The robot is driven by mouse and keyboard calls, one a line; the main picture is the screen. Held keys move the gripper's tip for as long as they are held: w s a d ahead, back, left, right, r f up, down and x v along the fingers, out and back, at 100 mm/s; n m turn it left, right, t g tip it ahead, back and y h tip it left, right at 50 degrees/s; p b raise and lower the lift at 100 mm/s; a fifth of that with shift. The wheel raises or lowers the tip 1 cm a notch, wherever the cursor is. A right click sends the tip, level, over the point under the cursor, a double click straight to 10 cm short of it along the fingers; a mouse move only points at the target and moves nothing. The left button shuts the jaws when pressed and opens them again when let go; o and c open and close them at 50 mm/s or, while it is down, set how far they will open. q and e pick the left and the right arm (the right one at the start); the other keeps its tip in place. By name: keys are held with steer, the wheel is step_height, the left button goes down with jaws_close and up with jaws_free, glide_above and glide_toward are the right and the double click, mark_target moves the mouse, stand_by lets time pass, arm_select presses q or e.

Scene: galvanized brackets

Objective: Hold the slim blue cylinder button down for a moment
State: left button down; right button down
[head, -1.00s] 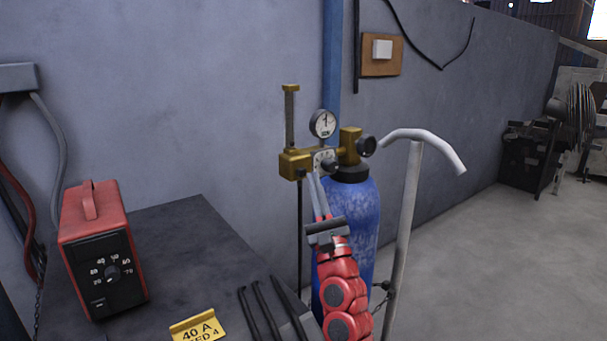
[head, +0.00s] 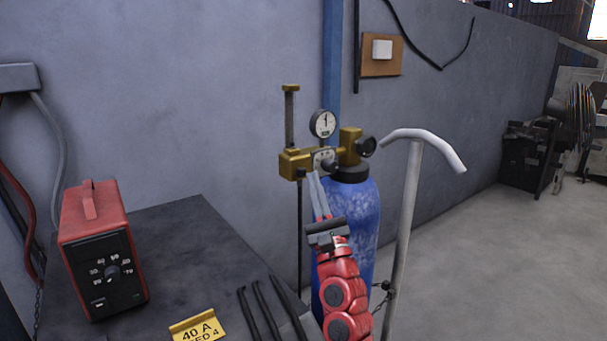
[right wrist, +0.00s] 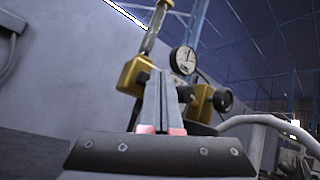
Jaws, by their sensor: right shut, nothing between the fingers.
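The slim blue cylinder (head: 364,205) stands upright against the wall behind the bench. On its top is a brass regulator (head: 293,164) with a round dial gauge (head: 323,124). A small pale plate with a dark round knob (head: 329,164) is on the regulator's front; I cannot tell which part is the button. My right gripper (head: 313,176) is shut and empty. Its fingertips are just below and in front of the plate. In the right wrist view the closed fingers (right wrist: 158,80) overlap the regulator (right wrist: 132,76) and hide part of its front; contact is unclear. My left gripper is out of view.
A dark bench (head: 165,240) at the left holds a red box with a dial (head: 95,250), a yellow card (head: 198,327) and several dark rods. A pale curved handle (head: 405,190) stands right of the cylinder. A black knob (head: 366,146) juts out near the gauge. Floor is open at right.

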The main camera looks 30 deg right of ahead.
stand_by(0.3)
steer(key=shift+w+b, duration=0.35)
steer(key=shift+w, duration=0.15)
steer(key=shift+w+b, duration=0.3)
steer(key=shift+w, duration=0.1)
stand_by(0.6)
steer(key=shift+s, duration=0.1)
stand_by(1.5)
steer(key=shift+s, duration=0.8)
steer(key=s, duration=0.5)
steer(key=shift+d+p, duration=0.2)
steer(key=shift+p, duration=0.1)
